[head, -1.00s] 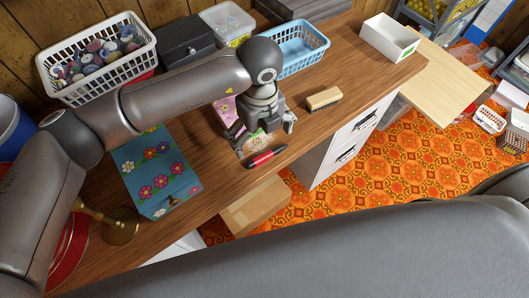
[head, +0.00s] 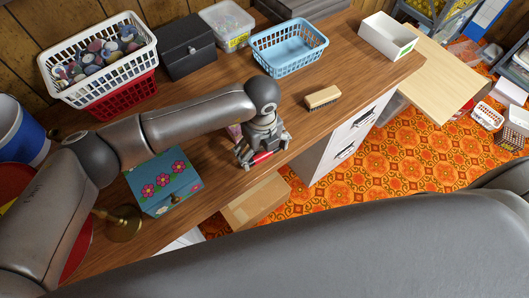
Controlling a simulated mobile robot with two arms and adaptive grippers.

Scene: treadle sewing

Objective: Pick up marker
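The marker (head: 262,157) is red with dark ends and lies near the front edge of the wooden table. In the head view only its red middle shows clearly; my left gripper covers the rest. My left gripper (head: 265,153) points down over the marker from above. Its fingers are spread apart, with the red part visible between them. I cannot tell whether they touch the marker. My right gripper is not in view.
A wooden brush (head: 322,97) lies to the right of the gripper. A blue basket (head: 290,62) stands behind. A blue flowered box (head: 163,183) and a brass stand (head: 123,228) are to the left.

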